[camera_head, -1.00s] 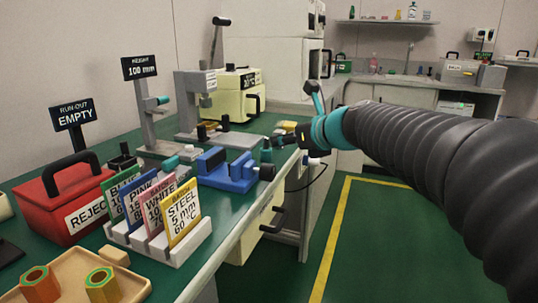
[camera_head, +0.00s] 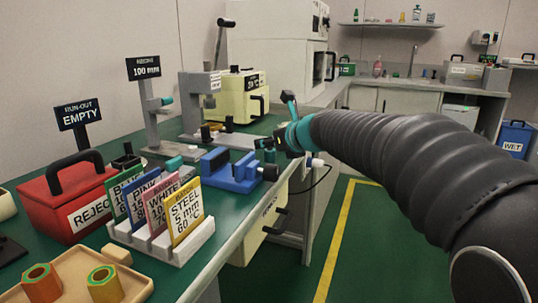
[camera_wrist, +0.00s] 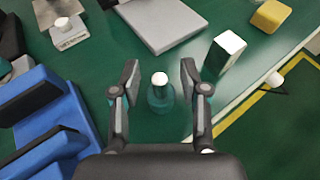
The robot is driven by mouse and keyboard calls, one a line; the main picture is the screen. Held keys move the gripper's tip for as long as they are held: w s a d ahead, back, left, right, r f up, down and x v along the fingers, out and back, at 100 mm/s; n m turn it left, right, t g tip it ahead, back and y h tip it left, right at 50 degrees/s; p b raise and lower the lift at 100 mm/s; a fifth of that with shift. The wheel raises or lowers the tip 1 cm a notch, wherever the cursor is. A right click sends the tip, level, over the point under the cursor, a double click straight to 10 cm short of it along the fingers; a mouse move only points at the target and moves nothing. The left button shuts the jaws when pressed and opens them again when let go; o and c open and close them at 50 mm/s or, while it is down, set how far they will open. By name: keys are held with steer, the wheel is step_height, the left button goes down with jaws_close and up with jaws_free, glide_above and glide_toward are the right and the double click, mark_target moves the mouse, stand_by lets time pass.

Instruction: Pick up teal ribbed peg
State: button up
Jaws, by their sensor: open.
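In the wrist view, a teal see-through upright thing with a round white top (camera_wrist: 161,97) stands on the green bench between my fingers. It seems to be the teal peg, but I cannot make out ribs. My gripper (camera_wrist: 160,77) is open, one finger on each side of it, with a gap to both. In the head view, my gripper (camera_head: 269,147) is low over the bench's right edge, beside the blue vise (camera_head: 231,172). There the peg is small and hard to tell from my teal finger joints.
In the wrist view, a white-topped block (camera_wrist: 225,52) stands close right of my right finger. A grey plate (camera_wrist: 158,22) and a yellow block (camera_wrist: 270,15) lie beyond. The blue vise (camera_wrist: 42,125) is at left. Card holders (camera_head: 165,245) and a red box (camera_head: 70,200) stand nearer in the head view.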

jaws_close()
